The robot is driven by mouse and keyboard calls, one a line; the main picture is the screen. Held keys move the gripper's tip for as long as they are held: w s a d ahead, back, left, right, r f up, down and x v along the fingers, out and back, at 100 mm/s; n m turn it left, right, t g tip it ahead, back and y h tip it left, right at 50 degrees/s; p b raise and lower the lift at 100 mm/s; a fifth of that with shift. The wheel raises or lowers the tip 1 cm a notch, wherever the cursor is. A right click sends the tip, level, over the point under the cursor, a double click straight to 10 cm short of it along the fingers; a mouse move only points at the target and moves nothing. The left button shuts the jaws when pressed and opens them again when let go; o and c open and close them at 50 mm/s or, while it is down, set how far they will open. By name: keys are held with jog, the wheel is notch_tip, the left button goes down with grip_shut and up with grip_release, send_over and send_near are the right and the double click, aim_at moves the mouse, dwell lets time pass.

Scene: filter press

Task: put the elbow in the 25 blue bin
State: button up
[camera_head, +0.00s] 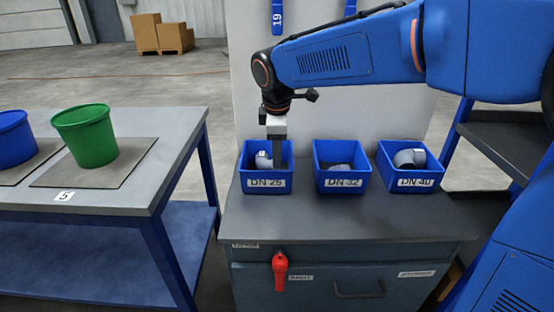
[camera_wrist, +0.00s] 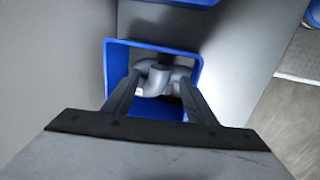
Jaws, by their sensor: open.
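The blue bin labelled DN 25 (camera_head: 266,183) stands at the left of a row of three on the grey cabinet top. A grey elbow (camera_head: 263,160) lies inside it, partly hidden by my gripper. My gripper (camera_head: 278,165) points down into this bin from above. In the wrist view the open gripper (camera_wrist: 160,100) has its fingers reaching over the bin (camera_wrist: 117,62), one on each side of grey pipe fittings (camera_wrist: 163,78). The fittings overlap there, and I cannot tell how many there are or whether a finger touches one.
The DN 32 bin (camera_head: 343,183) and the DN 40 bin (camera_head: 413,183) hold grey fittings to the right. A red handle (camera_head: 280,271) hangs on the cabinet front. A table (camera_head: 180,125) at left carries a green bucket (camera_head: 87,137) and a blue bucket (camera_head: 14,140).

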jog(key=v, duration=0.7)
jog(key=s+d+m, duration=0.4)
jog(key=s+d, duration=0.1)
jog(key=d, duration=0.5)
jog(key=s+d+f+m+t, duration=0.1)
jog(key=s+d+f+m, duration=0.5)
jog(key=s, duration=0.5)
jog(key=s+d+f+m, duration=0.7)
jog(key=s+d, duration=0.4)
jog(key=shift+d+f+m+t, duration=0.15)
jog(key=shift+f+m+t, duration=0.15)
jog(key=shift+t, duration=0.1)
jog(key=shift+r, duration=0.1)
